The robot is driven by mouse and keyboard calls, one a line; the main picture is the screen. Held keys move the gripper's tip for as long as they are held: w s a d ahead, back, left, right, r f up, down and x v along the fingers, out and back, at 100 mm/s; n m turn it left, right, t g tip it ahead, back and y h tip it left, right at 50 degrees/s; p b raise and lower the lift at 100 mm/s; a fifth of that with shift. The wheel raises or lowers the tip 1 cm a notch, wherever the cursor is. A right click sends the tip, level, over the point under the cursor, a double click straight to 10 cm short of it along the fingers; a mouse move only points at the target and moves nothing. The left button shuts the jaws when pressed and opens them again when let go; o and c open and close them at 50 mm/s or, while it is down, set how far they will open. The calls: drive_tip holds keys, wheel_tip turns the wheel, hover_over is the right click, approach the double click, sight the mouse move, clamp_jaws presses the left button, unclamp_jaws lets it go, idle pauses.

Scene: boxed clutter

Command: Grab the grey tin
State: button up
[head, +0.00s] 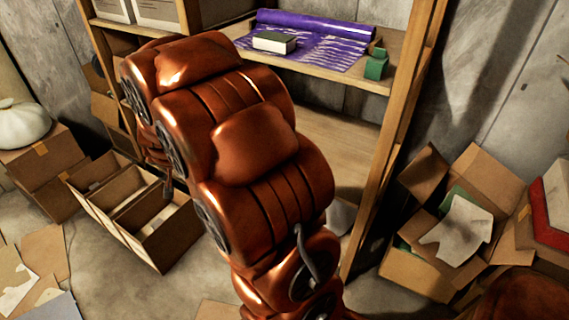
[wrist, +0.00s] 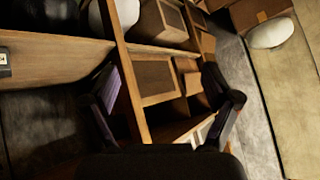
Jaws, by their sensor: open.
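I cannot make out a grey tin for certain in either view. In the wrist view my gripper (wrist: 165,108) is open, its two dark fingers wide apart with nothing held between them. Beyond the fingers are a wooden shelf post and cardboard boxes (wrist: 170,80), seen tilted. In the head view my copper-coloured arm crosses the middle and hides part of the shelf unit (head: 408,110). The gripper itself is not visible there.
Divided cardboard boxes (head: 160,235) stand on the floor at left. An open carton (head: 420,270) stands at right. A pale sack (head: 22,125) sits far left.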

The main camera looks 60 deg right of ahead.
drive_tip(key=d+f+m+h+b, duration=0.25)
drive_tip(key=d+f, duration=0.35)
drive_tip(key=d, duration=0.4)
drive_tip(key=s+d+f+m+g+h+b, duration=0.2)
drive_tip(key=s+d+f+h+b, duration=0.1)
drive_tip(key=d, duration=0.4)
drive_tip(key=s+d+f+m+g+h+b, duration=0.2)
drive_tip(key=s+d+f+h+b, duration=0.1)
drive_tip(key=s+d, duration=0.3)
drive_tip(key=s+d+f+m+g+h+b, duration=0.2)
drive_tip(key=s+d+f+g+h+b, duration=0.1)
drive_tip(key=d, duration=0.6)
drive_tip(key=shift+s+d+f+h, duration=0.25)
drive_tip(key=shift+s+f+h, duration=0.45)
drive_tip(key=shift+h, duration=0.35)
drive_tip(key=shift+s+d+r+g+b, duration=0.1)
drive_tip(key=shift+d+g+b, duration=0.2)
drive_tip(key=shift+d, duration=0.65)
drive_tip(key=shift+w+d+b, duration=0.2)
drive_tip(key=shift+d+b, duration=0.05)
drive_tip(key=shift+d, duration=0.7)
drive_tip(key=shift+w+d+b, duration=0.2)
drive_tip(key=shift+d, duration=0.8)
drive_tip(key=shift+w+d+b, duration=0.2)
drive_tip(key=shift+d+b, duration=0.05)
drive_tip(key=shift+d, duration=0.7)
drive_tip(key=shift+c, duration=0.4)
drive_tip(key=c, duration=1.1)
